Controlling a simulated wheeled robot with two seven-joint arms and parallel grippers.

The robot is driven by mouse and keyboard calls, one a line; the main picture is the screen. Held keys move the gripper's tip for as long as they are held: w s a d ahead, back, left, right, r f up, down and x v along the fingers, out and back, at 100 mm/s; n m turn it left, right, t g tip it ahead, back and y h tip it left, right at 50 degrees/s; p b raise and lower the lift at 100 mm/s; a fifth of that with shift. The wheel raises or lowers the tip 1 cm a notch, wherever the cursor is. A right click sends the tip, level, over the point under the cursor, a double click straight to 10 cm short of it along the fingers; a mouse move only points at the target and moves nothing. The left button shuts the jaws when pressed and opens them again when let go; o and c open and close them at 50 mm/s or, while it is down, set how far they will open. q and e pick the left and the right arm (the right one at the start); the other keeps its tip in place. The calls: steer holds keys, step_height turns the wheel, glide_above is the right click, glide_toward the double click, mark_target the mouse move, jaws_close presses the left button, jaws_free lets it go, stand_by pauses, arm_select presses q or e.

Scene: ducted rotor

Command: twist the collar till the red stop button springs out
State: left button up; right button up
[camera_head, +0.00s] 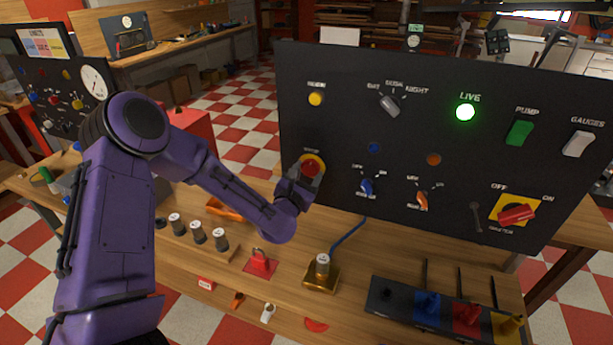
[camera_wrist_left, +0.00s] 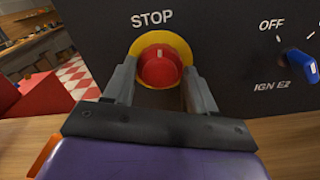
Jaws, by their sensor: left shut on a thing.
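The red stop button (camera_head: 310,167) sits on a yellow disc at the lower left of the black panel (camera_head: 460,90). In the left wrist view the red button (camera_wrist_left: 159,70) shows face-on below the word STOP, ringed by the yellow disc (camera_wrist_left: 162,38). My left gripper (camera_wrist_left: 160,85) has one finger on each side of the red button and is shut on it. The button's depth in the panel cannot be told. In the head view my left gripper (camera_head: 301,178) is at the panel and partly covers the disc. My right gripper is not in view.
Blue (camera_head: 367,187) and orange (camera_head: 422,198) knobs are right of the stop button. A lit green LIVE lamp (camera_head: 465,112) is higher up. On the bench are a red padlock (camera_head: 260,262), a brass stand (camera_head: 320,280) and several grey cylinders (camera_head: 198,232).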

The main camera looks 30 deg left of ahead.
arm_select(q)
steer(key=m+b, duration=0.1)
steer(key=m, duration=0.4)
steer(key=shift+b, duration=0.3)
steer(key=shift+m, duration=0.3)
steer(key=o, duration=1.1)
steer(key=shift+c, duration=0.2)
steer(key=shift+s+d+f, duration=0.1)
steer(key=shift+s, duration=0.25)
steer(key=b+v, duration=0.2)
steer(key=v, duration=0.8)
steer(key=shift+b, duration=0.4)
